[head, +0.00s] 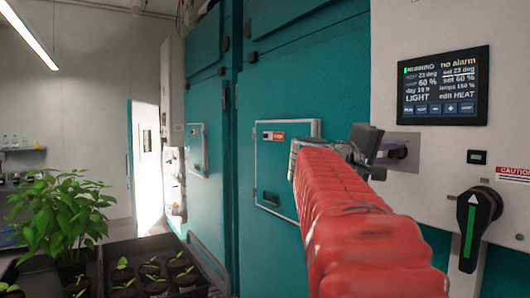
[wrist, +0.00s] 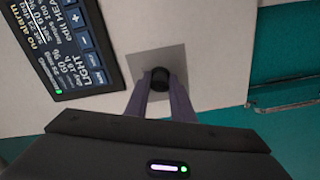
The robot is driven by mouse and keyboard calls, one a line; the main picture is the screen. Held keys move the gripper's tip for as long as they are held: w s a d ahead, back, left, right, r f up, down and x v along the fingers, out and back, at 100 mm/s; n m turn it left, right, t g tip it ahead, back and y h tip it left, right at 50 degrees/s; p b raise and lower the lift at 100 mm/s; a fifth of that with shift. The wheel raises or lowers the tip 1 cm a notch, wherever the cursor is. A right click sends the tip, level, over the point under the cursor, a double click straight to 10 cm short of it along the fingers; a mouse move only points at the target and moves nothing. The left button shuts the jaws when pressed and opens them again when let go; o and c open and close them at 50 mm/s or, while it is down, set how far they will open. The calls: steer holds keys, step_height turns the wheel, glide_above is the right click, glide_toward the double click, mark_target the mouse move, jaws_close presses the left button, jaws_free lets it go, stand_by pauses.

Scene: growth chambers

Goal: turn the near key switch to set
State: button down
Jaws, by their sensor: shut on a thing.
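The near key switch is a dark round knob on a grey square plate (wrist: 168,57), on the white control panel. My gripper (wrist: 160,92) is shut on the key switch (wrist: 160,76), one finger on either side of it. In the head view my gripper (head: 375,152) reaches the panel from the left, and the key switch (head: 397,151) shows just right of it. My red-sleeved arm hides part of the panel below. No position marks on the switch are readable.
A lit display (head: 443,86) sits above the switch, showing "no alarm" and "edit HEAT". A black rotary handle with a green stripe (head: 470,232) is at lower right. Teal chamber doors (head: 290,80) stand left. A tray of seedlings (head: 130,250) and a leafy plant (head: 60,215) are at lower left.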

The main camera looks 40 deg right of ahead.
steer(key=shift+d+f+m, duration=0.1)
steer(key=shift+f+m, duration=0.15)
steer(key=shift+m, duration=0.85)
steer(key=c, duration=1.5)
jaws_free()
steer(key=shift+r, duration=0.1)
steer(key=shift+w+a, duration=0.1)
steer(key=shift+a, duration=0.45)
steer(key=shift+w+a, duration=0.35)
steer(key=shift+a, duration=1.75)
steer(key=shift+w+a, duration=0.3)
steer(key=shift+a, duration=1.8)
steer(key=shift+w+a, duration=0.35)
steer(key=shift+a, duration=1.75)
